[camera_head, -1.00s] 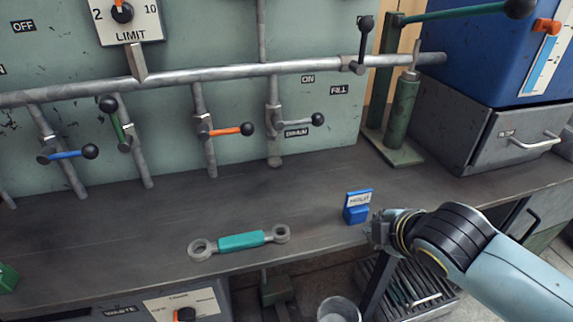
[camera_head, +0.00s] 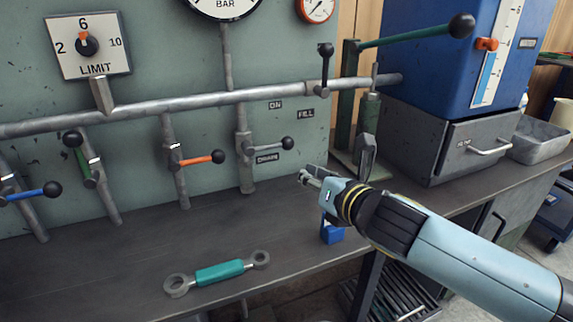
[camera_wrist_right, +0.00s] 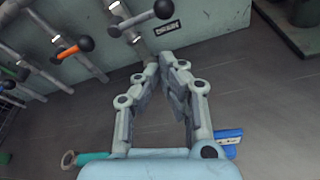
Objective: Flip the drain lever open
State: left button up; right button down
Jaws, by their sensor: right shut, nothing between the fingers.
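The drain lever (camera_head: 266,146) is a grey handle with a dark ball end on a pipe of the green panel, above the DRAIN label (camera_head: 267,157). It sticks out to the right, roughly level. My right gripper (camera_head: 303,178) is below and slightly right of the ball, apart from it, over the bench. In the right wrist view the gripper (camera_wrist_right: 170,58) has its fingertips together with nothing held. There the drain lever (camera_wrist_right: 138,19) shows at the top, beyond the tips. My left gripper is not in view.
Orange (camera_head: 195,160), green (camera_head: 83,157) and blue (camera_head: 30,194) levers line the panel to the left. A teal turnbuckle-like link (camera_head: 219,272) lies on the bench. A blue holder (camera_head: 332,235) stands below my right wrist. A green hand pump (camera_head: 369,118) stands right.

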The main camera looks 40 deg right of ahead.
aim_at(269, 146)
pick_arm(q)
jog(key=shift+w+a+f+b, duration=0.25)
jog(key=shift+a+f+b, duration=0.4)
jog(key=shift+b, duration=0.25)
pick_arm(e)
jog(key=x, duration=1)
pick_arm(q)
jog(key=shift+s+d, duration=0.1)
pick_arm(e)
jog(key=shift+d, duration=0.1)
